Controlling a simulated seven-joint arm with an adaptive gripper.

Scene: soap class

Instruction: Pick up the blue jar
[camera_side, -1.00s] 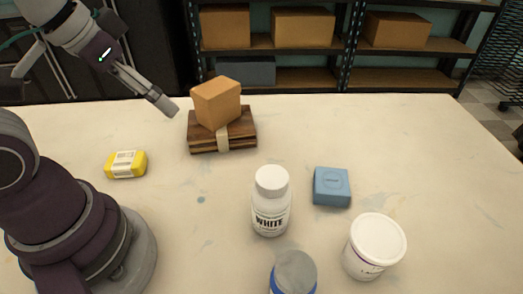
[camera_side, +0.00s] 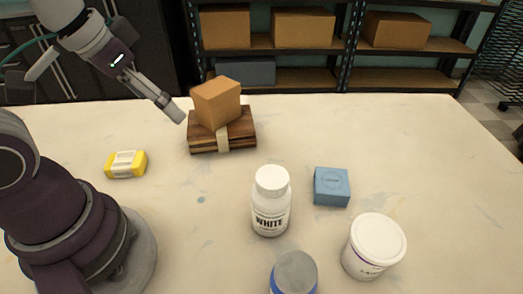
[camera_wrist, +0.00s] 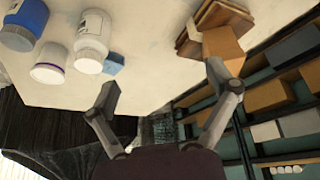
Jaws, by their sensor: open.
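The blue jar (camera_side: 294,274) has a grey lid and stands at the bottom edge of the side view, partly cut off. It also shows in the wrist view (camera_wrist: 24,27) at the top left corner, far from my fingers. My gripper (camera_side: 180,116) is above the far left part of the table in the side view, close to the wooden block stack. In the wrist view my gripper (camera_wrist: 162,85) has its two fingers wide apart with nothing between them.
A white bottle (camera_side: 271,203), a white tub (camera_side: 374,246) and a blue soap block (camera_side: 332,187) stand near the jar. A yellow soap bar (camera_side: 126,164) lies at left. An orange block (camera_side: 217,102) rests on brown wooden blocks (camera_side: 241,135). The table's right side is clear.

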